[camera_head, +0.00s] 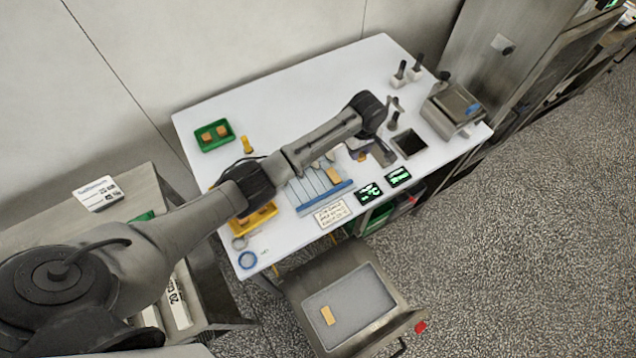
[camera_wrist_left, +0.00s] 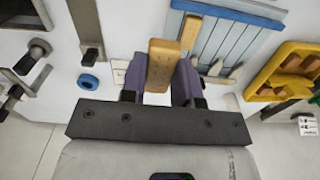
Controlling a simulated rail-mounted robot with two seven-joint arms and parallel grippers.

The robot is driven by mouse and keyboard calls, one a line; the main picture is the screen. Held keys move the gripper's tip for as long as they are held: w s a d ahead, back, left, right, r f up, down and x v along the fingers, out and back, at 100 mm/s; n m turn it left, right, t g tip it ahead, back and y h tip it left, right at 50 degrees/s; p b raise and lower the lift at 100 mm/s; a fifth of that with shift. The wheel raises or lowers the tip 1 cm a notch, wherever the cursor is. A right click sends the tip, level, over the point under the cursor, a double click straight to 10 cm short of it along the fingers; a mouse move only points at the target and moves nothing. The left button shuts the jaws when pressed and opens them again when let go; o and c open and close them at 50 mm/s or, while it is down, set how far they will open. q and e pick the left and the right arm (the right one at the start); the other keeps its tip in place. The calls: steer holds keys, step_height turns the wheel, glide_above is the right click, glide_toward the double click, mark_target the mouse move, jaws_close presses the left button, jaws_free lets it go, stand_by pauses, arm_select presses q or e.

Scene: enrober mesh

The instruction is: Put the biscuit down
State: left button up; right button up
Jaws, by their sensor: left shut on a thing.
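My left gripper (camera_head: 373,152) is over the white table, near the right end of the blue-edged slatted rack (camera_head: 325,198). It is shut on an orange-tan biscuit (camera_head: 361,155). In the left wrist view the held biscuit (camera_wrist_left: 160,65) stands upright between the two purple-grey fingers (camera_wrist_left: 160,82). A second biscuit (camera_head: 333,175) lies on the rack's right part; it also shows in the left wrist view (camera_wrist_left: 190,32), apart from the held one. I cannot tell whether the held biscuit touches anything below. My right gripper is not in view.
A green tray (camera_head: 203,147) with biscuits stands at the table's left, a yellow tray (camera_head: 262,217) near the front left. A square opening (camera_head: 410,144) and a metal machine (camera_head: 450,110) are at the right. A lower tray (camera_head: 350,290) holds a biscuit.

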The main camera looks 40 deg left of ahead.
arm_select(q)
steer(key=p, duration=0.2)
glide_above(318, 185)
step_height(318, 185, down, 8)
steer(key=shift+f, duration=2.1)
steer(key=o, duration=0.7)
steer(key=shift+f, duration=0.15)
steer(key=shift+o, duration=0.2)
